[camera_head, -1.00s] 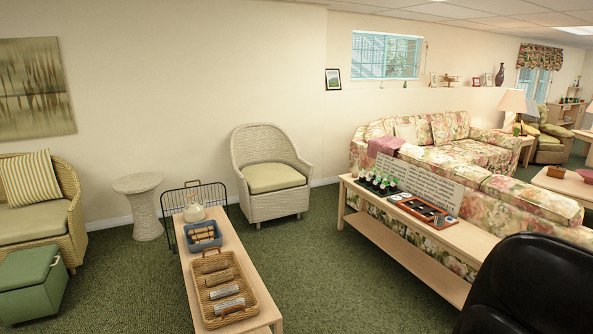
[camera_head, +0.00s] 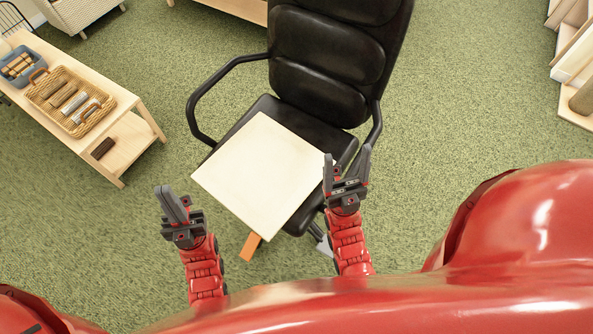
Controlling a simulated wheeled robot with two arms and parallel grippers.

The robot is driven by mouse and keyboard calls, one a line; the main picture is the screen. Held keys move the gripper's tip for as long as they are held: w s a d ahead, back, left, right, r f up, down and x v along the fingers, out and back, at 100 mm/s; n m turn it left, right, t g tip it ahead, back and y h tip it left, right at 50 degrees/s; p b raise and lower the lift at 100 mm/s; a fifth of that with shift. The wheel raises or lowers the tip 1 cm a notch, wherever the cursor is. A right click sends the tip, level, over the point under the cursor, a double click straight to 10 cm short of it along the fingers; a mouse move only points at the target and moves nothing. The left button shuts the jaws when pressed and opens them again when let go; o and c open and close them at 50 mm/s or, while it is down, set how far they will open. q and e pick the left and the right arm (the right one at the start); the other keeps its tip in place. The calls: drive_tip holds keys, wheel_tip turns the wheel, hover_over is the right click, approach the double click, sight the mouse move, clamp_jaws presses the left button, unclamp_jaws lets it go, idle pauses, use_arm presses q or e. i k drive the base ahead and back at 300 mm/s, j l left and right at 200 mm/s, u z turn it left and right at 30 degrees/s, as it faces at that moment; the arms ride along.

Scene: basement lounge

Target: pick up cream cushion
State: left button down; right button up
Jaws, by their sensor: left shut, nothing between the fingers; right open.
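The cream cushion (camera_head: 262,172) is a flat, square, pale piece. It lies tilted across the seat of a black office chair (camera_head: 327,60), with its near corner past the seat's front edge. My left gripper (camera_head: 171,203) is shut and empty, to the left of the cushion and apart from it. My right gripper (camera_head: 347,168) is open at the cushion's right corner and covers a little of it in the picture. I cannot tell whether it touches the cushion.
The chair's armrests (camera_head: 194,103) rise on both sides. An orange piece (camera_head: 251,246) shows under the cushion's near corner. A wooden bench (camera_head: 133,140) with a wicker basket (camera_head: 72,101) and a blue bin (camera_head: 21,65) stands left. Shelving (camera_head: 574,65) is at the right. Green carpet lies open between.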

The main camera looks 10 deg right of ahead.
sight(265, 172)
drive_tip(key=j+z, duration=0.3)
drive_tip(key=j, duration=0.15)
drive_tip(key=k+j+z, duration=0.3)
drive_tip(key=j+z, duration=0.3)
drive_tip(key=j, duration=0.25)
drive_tip(key=k+j+z, duration=0.6)
drive_tip(key=i+j, duration=0.05)
drive_tip(key=i, duration=0.05)
